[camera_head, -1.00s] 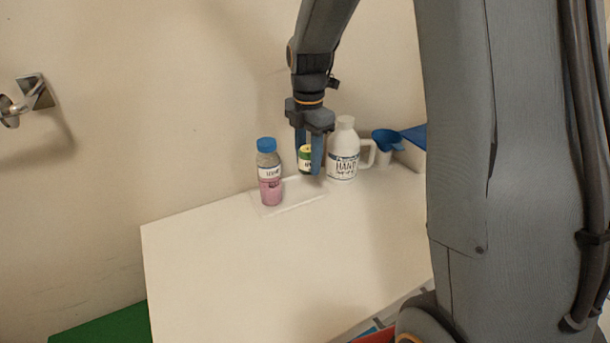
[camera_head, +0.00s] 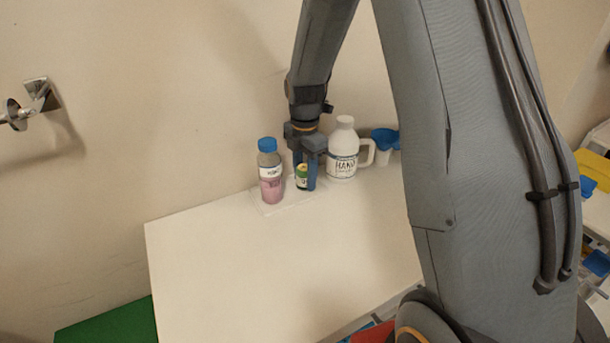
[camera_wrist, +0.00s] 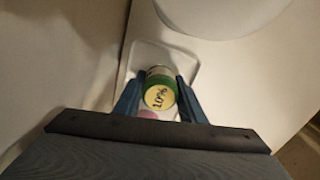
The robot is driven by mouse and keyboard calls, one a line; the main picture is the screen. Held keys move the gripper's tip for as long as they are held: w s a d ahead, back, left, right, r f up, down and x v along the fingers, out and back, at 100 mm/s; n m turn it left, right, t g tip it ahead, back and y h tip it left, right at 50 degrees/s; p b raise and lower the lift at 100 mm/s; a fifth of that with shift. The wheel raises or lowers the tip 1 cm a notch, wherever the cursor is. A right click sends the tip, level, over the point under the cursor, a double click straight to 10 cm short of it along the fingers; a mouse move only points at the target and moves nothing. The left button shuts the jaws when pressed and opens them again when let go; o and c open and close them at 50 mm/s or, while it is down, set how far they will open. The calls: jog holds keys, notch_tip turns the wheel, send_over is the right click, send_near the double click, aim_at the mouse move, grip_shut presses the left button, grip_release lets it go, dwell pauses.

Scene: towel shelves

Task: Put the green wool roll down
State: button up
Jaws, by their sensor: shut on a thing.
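The green wool roll (camera_head: 302,178) is a small green cylinder with a pale yellow label. It stands upright between the blue fingers of my gripper (camera_head: 305,184), which is shut on it. In the wrist view the roll (camera_wrist: 159,92) shows its round yellow end marked "10%" with a green rim, between the fingertips (camera_wrist: 158,92). The roll is over a shallow clear tray (camera_head: 268,209) at the back of the white surface. I cannot tell whether its base touches the tray.
A bottle with pink liquid and a blue cap (camera_head: 270,172) stands on the tray just left of the roll. A white HAND bottle (camera_head: 343,152) stands close on the right, with a blue and white cup (camera_head: 385,142) beyond. The front of the white surface (camera_head: 270,265) is clear.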

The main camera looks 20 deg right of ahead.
aim_at(305, 167)
jog(key=shift+f, duration=0.1)
jog(key=o, duration=1)
jog(key=shift+o, duration=0.2)
notch_tip(305, 167, up, 12)
jog(key=shift+b, duration=0.85)
jog(key=s+f+m, duration=0.2)
jog(key=s+m, duration=0.5)
jog(key=s+f+m, duration=0.2)
jog(key=s+m, duration=0.5)
jog(key=s, duration=0.1)
jog(key=s+a+f+m, duration=0.1)
jog(key=s+f+m, duration=0.1)
jog(key=s+m, duration=0.6)
jog(key=shift+s+f, duration=0.1)
jog(key=shift+f, duration=0.15)
